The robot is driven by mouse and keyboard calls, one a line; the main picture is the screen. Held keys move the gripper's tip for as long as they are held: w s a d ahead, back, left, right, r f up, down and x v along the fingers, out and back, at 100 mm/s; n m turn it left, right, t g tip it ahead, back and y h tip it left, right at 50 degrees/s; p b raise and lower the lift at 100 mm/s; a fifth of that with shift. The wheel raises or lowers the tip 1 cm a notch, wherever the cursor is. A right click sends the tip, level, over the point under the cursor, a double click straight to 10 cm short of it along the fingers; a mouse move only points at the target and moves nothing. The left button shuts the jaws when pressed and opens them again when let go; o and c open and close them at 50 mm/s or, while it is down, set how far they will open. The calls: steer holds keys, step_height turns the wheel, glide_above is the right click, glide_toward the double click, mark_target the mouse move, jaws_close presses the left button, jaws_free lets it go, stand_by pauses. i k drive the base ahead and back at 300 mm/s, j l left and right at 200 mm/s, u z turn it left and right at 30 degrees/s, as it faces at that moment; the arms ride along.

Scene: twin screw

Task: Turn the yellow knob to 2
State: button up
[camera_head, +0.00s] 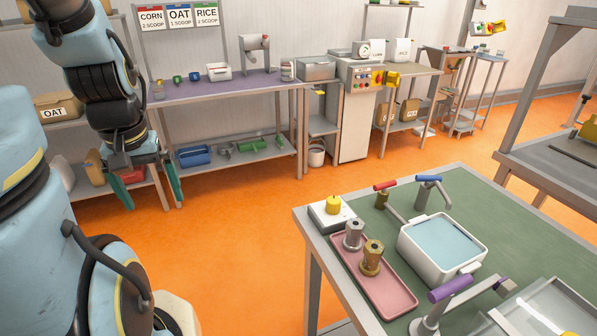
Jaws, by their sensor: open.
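My gripper (150,195) hangs at the left of the view, pointing down over the orange floor. Its two dark green fingers are spread apart with nothing between them. It is well left of the knob and far from it.
On the green table (480,210), a pink tray (385,290) holds a silver and a brass fitting. A white water tub (440,245), red, blue and purple handled levers stand close by. A purple-topped bench (220,88) runs along the wall. Orange floor (240,240) between is clear.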

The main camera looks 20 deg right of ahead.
mark_target(333, 203)
steer(key=z, duration=1.2)
steer(key=i+j+u, duration=0.1)
steer(key=i+j, duration=0.15)
steer(key=j, duration=0.15)
steer(key=i+j+u, duration=0.15)
steer(key=i+j, duration=0.15)
steer(key=j, duration=0.1)
